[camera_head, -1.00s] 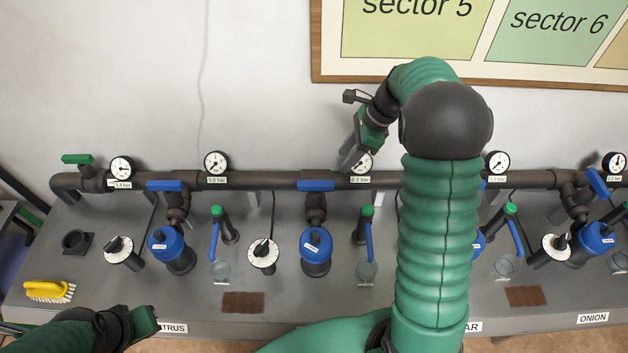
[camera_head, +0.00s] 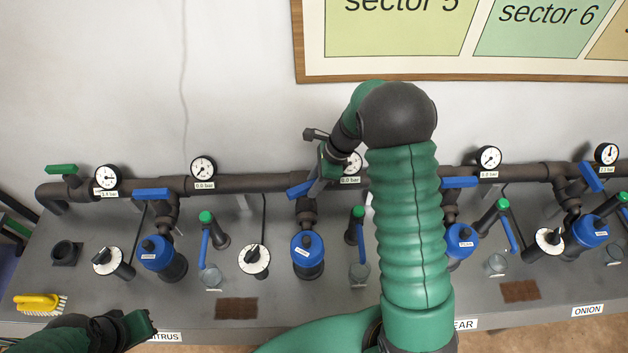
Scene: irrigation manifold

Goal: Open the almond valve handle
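A blue lever handle (camera_head: 299,190) sits on the dark pipe above the second valve station from the left, and it is tilted, left end low. I see no label reading almond; the front of this station is hidden behind my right arm. My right gripper (camera_head: 317,187) points down at the handle's right end, touching or very close to it. Whether its fingers are apart is unclear. My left gripper (camera_head: 150,324) is low at the left, over the bench's front edge, away from the handles; its finger opening is unclear.
The other blue handles (camera_head: 151,194) (camera_head: 459,182) lie along the pipe (camera_head: 235,184), and one at the right (camera_head: 591,177) is tilted. Gauges, dials, blue-capped filters (camera_head: 307,250) and glass cups crowd the bench. A yellow brush (camera_head: 38,303) lies at the left.

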